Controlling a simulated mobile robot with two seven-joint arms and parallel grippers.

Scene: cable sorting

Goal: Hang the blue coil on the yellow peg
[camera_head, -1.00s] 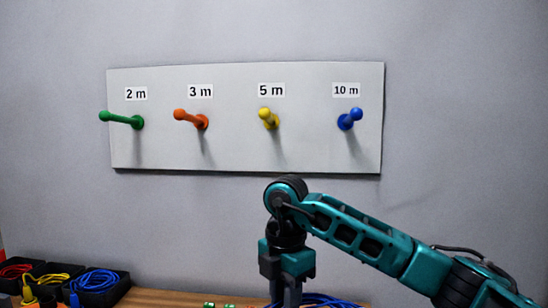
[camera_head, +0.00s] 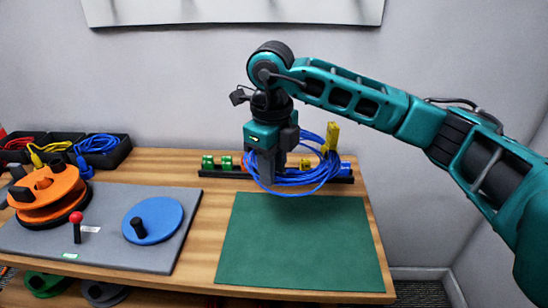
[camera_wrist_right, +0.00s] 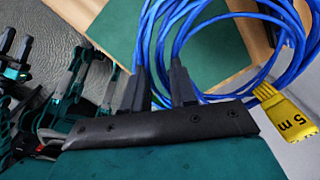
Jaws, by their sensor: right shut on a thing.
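The blue coil (camera_head: 298,178) is a loose ring of blue cable with a yellow tag (camera_head: 332,137). In the right wrist view the coil (camera_wrist_right: 298,62) fills the upper right, and its tag (camera_wrist_right: 284,118) reads "5 m". My right gripper (camera_head: 267,178) points down and is shut on the coil at its left side in the head view. Its two dark fingers (camera_wrist_right: 160,82) show in the right wrist view with blue strands at their tips. The yellow peg is outside the current views.
The pegboard's lower edge (camera_head: 230,22) shows at the top. A green mat (camera_head: 300,250) lies clear on the table. Behind the coil stands a dark rack (camera_head: 225,172) with small coloured parts. Left are an orange reel (camera_head: 50,190), a blue disc (camera_head: 153,220) and black cable bins (camera_head: 122,150).

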